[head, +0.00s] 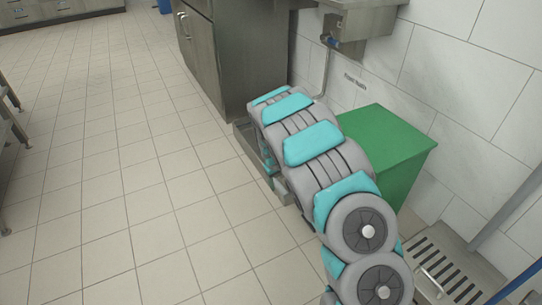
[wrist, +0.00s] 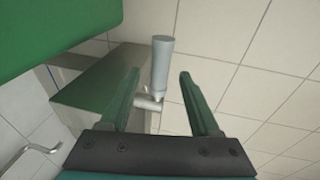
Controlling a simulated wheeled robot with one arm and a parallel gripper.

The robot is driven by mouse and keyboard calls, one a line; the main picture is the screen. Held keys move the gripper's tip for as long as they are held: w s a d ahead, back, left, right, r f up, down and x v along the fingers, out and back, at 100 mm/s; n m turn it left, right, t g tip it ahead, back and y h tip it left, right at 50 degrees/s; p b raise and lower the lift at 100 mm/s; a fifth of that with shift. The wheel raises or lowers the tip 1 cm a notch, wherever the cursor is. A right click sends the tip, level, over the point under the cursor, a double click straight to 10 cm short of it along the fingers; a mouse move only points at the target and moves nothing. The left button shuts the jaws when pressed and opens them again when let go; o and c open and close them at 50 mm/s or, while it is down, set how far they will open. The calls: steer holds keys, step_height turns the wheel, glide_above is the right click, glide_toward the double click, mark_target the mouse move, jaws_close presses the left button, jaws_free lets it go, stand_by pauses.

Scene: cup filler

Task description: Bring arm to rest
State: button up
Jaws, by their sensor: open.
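My gripper (wrist: 160,74) shows in the wrist view with its two green fingers spread apart and nothing held between them. A grey cylinder (wrist: 161,62) shows beyond the gap between the fingers; I cannot tell how far away it is. In the head view my grey and teal arm reaches forward, and it hides the gripper.
A green bin (head: 388,150) stands against the tiled wall, right beside my arm. A steel cabinet (head: 240,50) and a steel sink (head: 358,22) are beyond it. A drain grate (head: 445,275) lies at lower right. The tiled floor (head: 110,170) at left is clear.

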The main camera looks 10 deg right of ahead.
steer(key=s+d+r+m+g+p, duration=0.1)
steer(key=s+d+r+m+p, duration=0.1)
steer(key=s+r, duration=0.8)
steer(key=s+d+r+m+g+p, duration=0.1)
steer(key=s+d+r+p, duration=0.1)
steer(key=s+r, duration=0.85)
steer(key=s+a+r+p, duration=0.1)
steer(key=s+r, duration=0.3)
steer(key=s, duration=0.5)
steer(key=s+a+r+g+y+p, duration=0.1)
steer(key=s+a+r+p, duration=0.1)
steer(key=s+r, duration=0.3)
steer(key=s+a+r+p, duration=0.1)
steer(key=s+r, duration=0.3)
steer(key=s, duration=0.8)
steer(key=shift+s+a+r+m+g+y+p, duration=0.3)
steer(key=shift+s+a+m+g+y+p, duration=0.05)
steer(key=shift+m+g+y, duration=0.05)
